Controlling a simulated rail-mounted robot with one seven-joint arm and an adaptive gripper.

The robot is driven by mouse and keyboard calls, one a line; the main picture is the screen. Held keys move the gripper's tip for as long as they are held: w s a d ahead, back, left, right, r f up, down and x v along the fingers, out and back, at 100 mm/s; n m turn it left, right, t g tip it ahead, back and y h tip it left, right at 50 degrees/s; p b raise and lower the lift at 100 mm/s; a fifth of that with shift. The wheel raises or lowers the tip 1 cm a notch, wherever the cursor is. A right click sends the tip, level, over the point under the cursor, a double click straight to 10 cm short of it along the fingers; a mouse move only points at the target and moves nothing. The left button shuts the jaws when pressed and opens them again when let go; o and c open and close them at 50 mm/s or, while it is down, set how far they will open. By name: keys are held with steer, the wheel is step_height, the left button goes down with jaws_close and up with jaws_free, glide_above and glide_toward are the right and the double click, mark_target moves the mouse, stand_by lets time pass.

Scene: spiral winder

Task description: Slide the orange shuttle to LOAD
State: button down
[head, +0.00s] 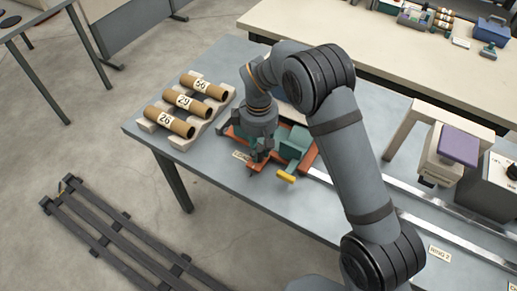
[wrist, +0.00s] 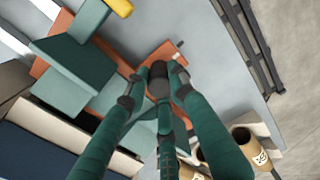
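The orange shuttle (head: 307,157) sits at the left end of the rails on the grey table, partly hidden by my arm. It carries teal blocks (head: 295,143) and a yellow handle (head: 286,177). A small label, seemingly LOAD (head: 240,156), lies at its near left edge. My gripper (head: 257,152) points down over the shuttle's left part. In the wrist view, the orange plate (wrist: 163,57) lies below my gripper (wrist: 159,76), whose fingers close around a dark upright knob (wrist: 159,83). The fingers appear to touch the knob on both sides.
A cradle (head: 229,94) with three numbered tubes stands left of the shuttle. The metal rails (head: 400,190) run right past a RING 2 label (head: 440,253). A purple-topped machine (head: 458,147) stands beyond the rails. A dark slatted rack (head: 120,232) lies on the floor.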

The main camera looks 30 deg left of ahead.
steer(key=c, duration=1.5)
jaws_free()
steer(key=shift+o, duration=0.2)
step_height(320, 180, up, 12)
